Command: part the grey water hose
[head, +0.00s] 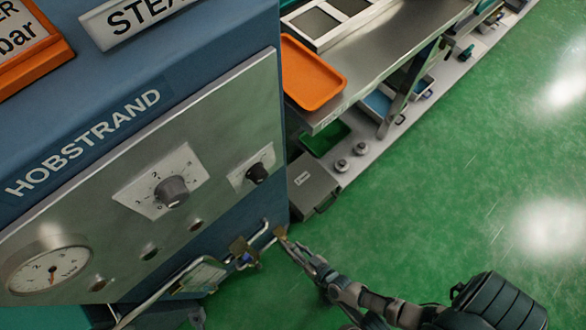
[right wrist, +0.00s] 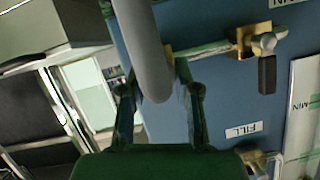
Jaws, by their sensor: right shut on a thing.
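The grey water hose (right wrist: 150,50) comes down from the top of the right wrist view and passes between the two fingers of my right gripper (right wrist: 153,72). The gripper is shut on it. A brass fitting (right wrist: 169,52) shows just behind the hose, partly hidden by it; I cannot tell whether the two are joined. In the head view my right gripper (head: 287,240) is at the lower front corner of the blue machine, by a brass piece (head: 280,232). The hose is too small or hidden to make out there. My left gripper is not in view.
The blue machine (head: 240,20) has a gauge (head: 49,271) and knobs. A brass valve (right wrist: 254,41) with a black handle and a FILL label (right wrist: 243,131) are close to the hose. A steel bench with an orange tray (head: 311,73) stands behind. The green floor at right is clear.

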